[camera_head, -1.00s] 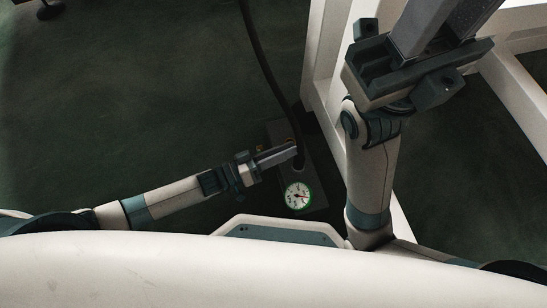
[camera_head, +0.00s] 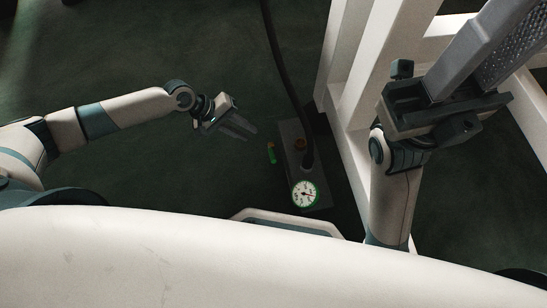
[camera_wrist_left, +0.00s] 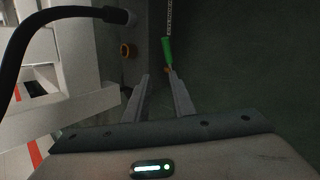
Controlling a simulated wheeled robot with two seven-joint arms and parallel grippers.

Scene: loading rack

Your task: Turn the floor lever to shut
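The floor lever (camera_head: 271,153) has a green handle and lies beside the left side of a grey floor box (camera_head: 318,185), seen from above. It also shows in the left wrist view (camera_wrist_left: 167,50), just beyond my fingertips. My left gripper (camera_head: 240,130) is up and left of the lever in the head view, apart from it. In the left wrist view its two fingers (camera_wrist_left: 157,77) are spread with nothing between them. My right gripper (camera_head: 447,103) is shut on a long grey metal piece (camera_head: 468,50) at the upper right.
A round white gauge with a green rim (camera_head: 305,194) sits on the box. A thick black hose (camera_head: 288,80) rises from the box, near a brass fitting (camera_head: 299,143). A white frame (camera_head: 350,90) stands to the right. The dark floor left is clear.

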